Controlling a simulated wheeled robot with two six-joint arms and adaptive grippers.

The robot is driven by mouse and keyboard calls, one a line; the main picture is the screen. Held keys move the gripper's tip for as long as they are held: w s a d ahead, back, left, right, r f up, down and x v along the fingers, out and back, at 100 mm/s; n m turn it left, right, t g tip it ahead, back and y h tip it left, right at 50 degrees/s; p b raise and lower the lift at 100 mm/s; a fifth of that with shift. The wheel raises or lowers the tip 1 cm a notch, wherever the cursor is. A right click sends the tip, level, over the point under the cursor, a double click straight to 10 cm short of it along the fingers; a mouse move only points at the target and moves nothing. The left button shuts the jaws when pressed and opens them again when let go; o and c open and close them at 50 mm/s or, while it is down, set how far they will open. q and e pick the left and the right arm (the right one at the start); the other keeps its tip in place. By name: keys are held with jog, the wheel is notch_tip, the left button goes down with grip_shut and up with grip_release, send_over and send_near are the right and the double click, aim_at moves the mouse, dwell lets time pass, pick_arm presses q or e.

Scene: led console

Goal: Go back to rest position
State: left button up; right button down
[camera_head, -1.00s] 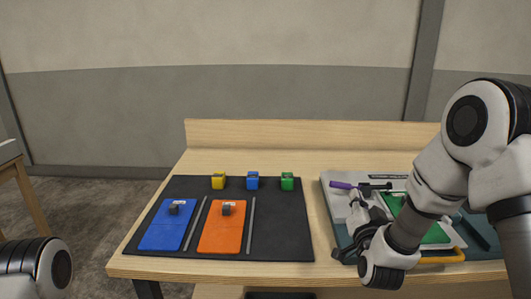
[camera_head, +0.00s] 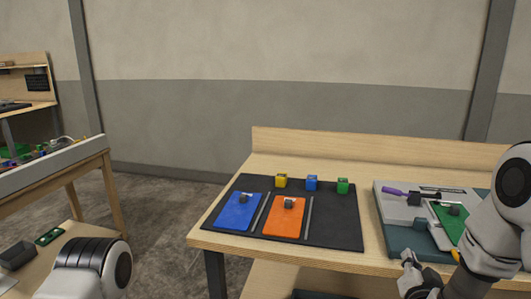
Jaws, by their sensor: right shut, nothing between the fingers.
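My right gripper (camera_head: 410,264) is shut and empty at the lower right. It is in front of the console, near the table's front edge in the picture. My right arm comes in from the right edge and covers part of the console. Only a rounded joint of my left arm shows at the lower left; my left gripper is out of view. The grey console (camera_head: 397,211) holds a green board (camera_head: 447,222), partly hidden by my right arm.
Another bench (camera_head: 50,175) stands left. Open floor (camera_head: 160,215) lies between.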

jog(key=s+a+f+n+g+y, duration=0.15)
jog(key=s+f, duration=0.25)
jog(key=f, duration=0.4)
jog(key=s+a+f+n+g, duration=0.1)
jog(key=s+a+f+g, duration=0.15)
jog(key=s+f, duration=0.35)
jog(key=s+a+f+n+g+y, duration=0.1)
jog(key=s+f+g, duration=0.2)
jog(key=f, duration=0.6)
jog(key=s+a+f+n+g, duration=0.1)
jog(key=s+f+g, duration=0.2)
jog(key=s, duration=0.4)
jog(key=s+a+f+n+g+y, duration=0.1)
jog(key=s+f+n+g, duration=0.1)
jog(key=s, duration=0.6)
jog(key=s+a+f+n+g+y, duration=0.1)
jog(key=s+f+n+g, duration=0.1)
jog(key=s, duration=0.5)
jog(key=f+g, duration=0.1)
jog(key=g, duration=0.1)
jog(key=shift+s+a+f+g, duration=0.35)
jog(key=shift+g, duration=0.05)
